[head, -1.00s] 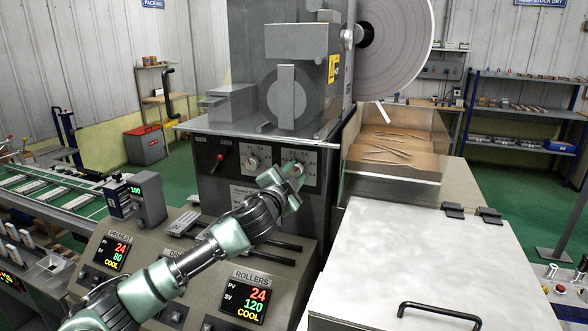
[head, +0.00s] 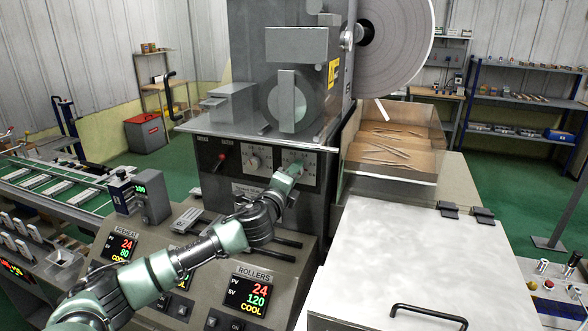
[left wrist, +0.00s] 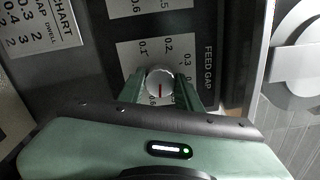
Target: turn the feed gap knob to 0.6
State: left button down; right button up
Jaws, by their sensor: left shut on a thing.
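The feed gap knob (left wrist: 160,82) is a round, pale metal knob with a red pointer line. In the left wrist view it sits on a white scale plate beside the words FEED GAP, and the red line points toward the bottom of the picture. The marks 0.1, 0.2 and 0.3 are legible; those below are partly covered by my fingers. My left gripper (left wrist: 159,90) is shut on the knob, one finger on each side. In the head view my left gripper (head: 295,168) is at the right-hand dial plate (head: 312,158) and hides the knob. My right gripper is out of view.
Another knob (head: 253,162) sits left on the same panel, with a red-handled switch (head: 221,158) beyond it.

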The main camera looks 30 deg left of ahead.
pick_arm(q)
jog(key=shift+m+p, duration=0.6)
jog(key=shift+m, duration=0.7)
jog(key=shift+f, duration=0.1)
jog(key=c, duration=1)
grip_release()
jog(key=shift+o, duration=0.2)
jog(key=b+v, duration=0.3)
jog(key=v, duration=0.4)
jog(key=shift+s, duration=0.4)
jog(key=shift+d, duration=0.1)
